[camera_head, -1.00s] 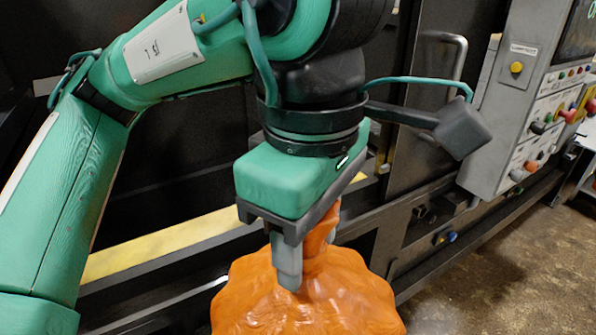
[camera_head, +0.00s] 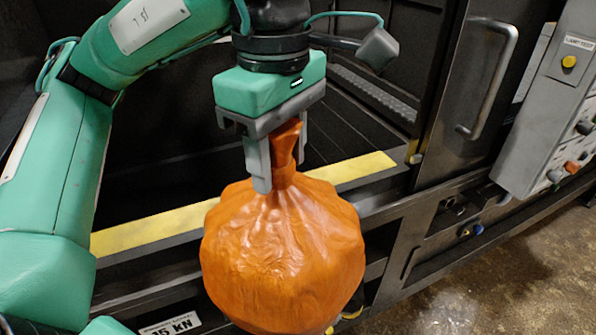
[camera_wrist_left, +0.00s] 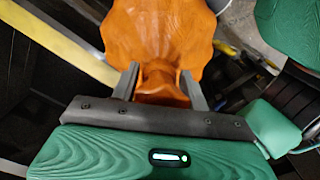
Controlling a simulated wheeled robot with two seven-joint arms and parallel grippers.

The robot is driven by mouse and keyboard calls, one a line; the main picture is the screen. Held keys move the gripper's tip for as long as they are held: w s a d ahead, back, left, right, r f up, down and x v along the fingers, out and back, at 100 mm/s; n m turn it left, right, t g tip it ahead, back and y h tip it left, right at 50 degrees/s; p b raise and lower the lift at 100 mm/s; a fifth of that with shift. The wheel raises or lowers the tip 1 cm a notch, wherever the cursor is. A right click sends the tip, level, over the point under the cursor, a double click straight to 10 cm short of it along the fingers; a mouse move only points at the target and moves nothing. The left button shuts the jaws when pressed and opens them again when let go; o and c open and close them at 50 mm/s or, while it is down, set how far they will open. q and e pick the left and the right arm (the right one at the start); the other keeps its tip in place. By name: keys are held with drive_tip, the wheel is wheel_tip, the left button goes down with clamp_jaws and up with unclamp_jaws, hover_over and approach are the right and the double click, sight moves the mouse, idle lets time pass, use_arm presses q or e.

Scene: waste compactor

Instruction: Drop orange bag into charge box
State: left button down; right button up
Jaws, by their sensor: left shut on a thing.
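The orange bag (camera_head: 285,250) hangs upright by its gathered neck from my left gripper (camera_head: 281,165). The gripper is shut on the neck, and the bag also shows between the fingers in the left wrist view (camera_wrist_left: 160,40). The bag hangs in front of the compactor's charge box (camera_head: 170,165), a dark open space behind a yellow-striped front edge (camera_head: 150,232). The bag covers part of that edge. The box's floor is mostly hidden or dark. My right gripper is not in view.
A dark door with a metal handle (camera_head: 495,80) stands at the right of the opening. A grey control panel (camera_head: 550,110) with buttons is farther right. Bare brown floor (camera_head: 500,275) lies at the lower right.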

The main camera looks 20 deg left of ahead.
use_arm(q)
drive_tip(key=w+a+p, duration=0.5)
drive_tip(key=w+a, duration=0.9)
drive_tip(key=a, duration=0.3)
drive_tip(key=w+a+p, duration=0.6)
drive_tip(key=w+a, duration=0.9)
drive_tip(key=a, duration=0.2)
drive_tip(key=shift+w+a, duration=0.2)
drive_tip(key=c, duration=0.7)
unclamp_jaws()
drive_tip(key=shift+o, duration=0.3)
drive_tip(key=shift+s+d+r, duration=0.1)
wheel_tip(320, 180, up, 14)
